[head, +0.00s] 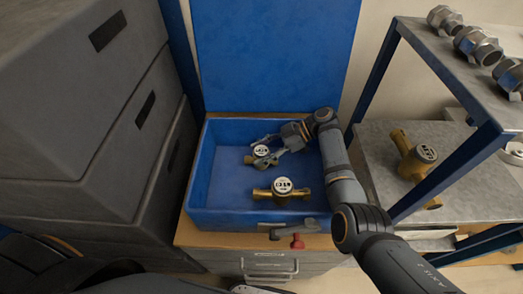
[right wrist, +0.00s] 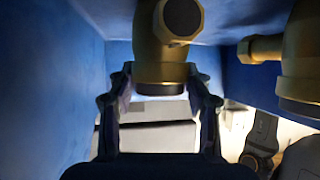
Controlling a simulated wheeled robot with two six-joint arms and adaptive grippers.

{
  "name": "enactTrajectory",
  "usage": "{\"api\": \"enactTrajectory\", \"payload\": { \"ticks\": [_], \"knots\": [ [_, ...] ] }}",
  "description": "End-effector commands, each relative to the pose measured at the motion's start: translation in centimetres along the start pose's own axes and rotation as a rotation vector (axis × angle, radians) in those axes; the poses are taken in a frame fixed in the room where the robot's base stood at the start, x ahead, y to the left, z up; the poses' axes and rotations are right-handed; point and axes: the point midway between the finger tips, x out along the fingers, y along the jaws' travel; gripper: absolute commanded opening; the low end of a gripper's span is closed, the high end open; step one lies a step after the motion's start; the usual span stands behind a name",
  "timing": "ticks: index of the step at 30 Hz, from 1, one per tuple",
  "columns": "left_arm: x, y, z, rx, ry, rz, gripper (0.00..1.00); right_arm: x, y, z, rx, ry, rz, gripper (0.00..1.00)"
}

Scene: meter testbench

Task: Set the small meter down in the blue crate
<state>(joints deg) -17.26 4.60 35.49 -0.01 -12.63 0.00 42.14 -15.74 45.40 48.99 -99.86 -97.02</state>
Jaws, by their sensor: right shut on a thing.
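The blue crate (head: 199,200) stands open on the bench top. My right gripper (head: 263,154) reaches into it from the right and is shut on the small meter (head: 260,152), which has brass fittings and a white round dial. The small meter is in the left back part of the crate; I cannot tell whether it touches the floor. In the right wrist view the small meter's brass body (right wrist: 160,62) sits between both fingers (right wrist: 160,100). A larger brass meter (head: 282,190) lies near the crate's front wall, apart from the small one. My left gripper is not in view.
Grey stacked boxes (head: 70,100) stand close on the left. A blue-framed rack (head: 440,165) on the right holds another brass meter (head: 416,155), with several metal fittings on its upper shelf (head: 470,72). A red-tipped part (head: 297,241) is at the crate's front.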

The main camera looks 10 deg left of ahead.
Motion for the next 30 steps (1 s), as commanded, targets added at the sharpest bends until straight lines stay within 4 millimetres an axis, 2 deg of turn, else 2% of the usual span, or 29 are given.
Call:
{"api": "enactTrajectory", "payload": {
  "ticks": [6, 7, 11, 12, 19, 22, 23, 30],
  "knots": [
    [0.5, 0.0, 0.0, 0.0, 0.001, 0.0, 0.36, 0.2, 0.0, 0.3, -0.002, 0.001, 0.001, 0.0],
    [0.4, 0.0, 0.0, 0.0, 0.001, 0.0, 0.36, 0.1, 0.0, 0.3, 0.0, 0.0, 0.0, 0.53],
    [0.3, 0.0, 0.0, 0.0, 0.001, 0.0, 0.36, 0.1, 0.0, 0.2, 0.0, 0.0, 0.0, 0.71],
    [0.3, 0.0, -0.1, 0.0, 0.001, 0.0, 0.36, 0.1, 0.0, 0.2, 0.0, 0.0, 0.0, 0.73],
    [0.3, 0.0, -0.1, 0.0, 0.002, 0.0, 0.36, 0.1, 0.0, 0.2, 0.0, 0.0, 0.0, 0.73],
    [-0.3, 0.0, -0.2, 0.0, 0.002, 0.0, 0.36, -0.2, 0.0, -0.3, 0.0, 0.0, 0.0, 0.73],
    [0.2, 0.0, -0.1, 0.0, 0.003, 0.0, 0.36, -0.5, 0.0, 0.1, 0.0, -0.001, 0.002, 0.73],
    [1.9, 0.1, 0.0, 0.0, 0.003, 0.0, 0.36, -5.0, 0.1, 0.3, -0.001, -0.002, 0.003, 0.73]
  ]
}}
